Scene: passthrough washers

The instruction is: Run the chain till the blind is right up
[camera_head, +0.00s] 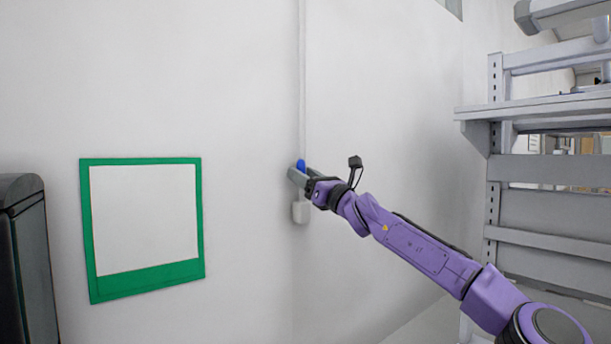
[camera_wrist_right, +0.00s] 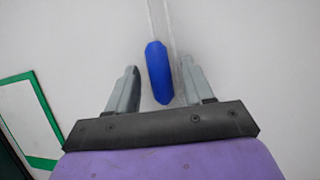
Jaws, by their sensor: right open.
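The chain (camera_head: 302,80) hangs down the white wall as a thin pale line, and its lower part shows in the right wrist view (camera_wrist_right: 158,18). A blue grip (camera_head: 301,164) sits on the chain. In the right wrist view the blue grip (camera_wrist_right: 159,72) lies between the two grey fingers, with a gap at the left finger; it is close to the right finger. My right gripper (camera_head: 303,174) is open around it at the wall. A small white weight or box (camera_head: 300,212) is just below the gripper. The blind itself is not visible. My left gripper is out of view.
A green-framed white panel (camera_head: 187,270) is on the wall to the left. A dark cabinet (camera_head: 32,262) stands at the far left edge. A grey metal shelf rack (camera_head: 493,200) stands at the right. The wall around the chain is clear.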

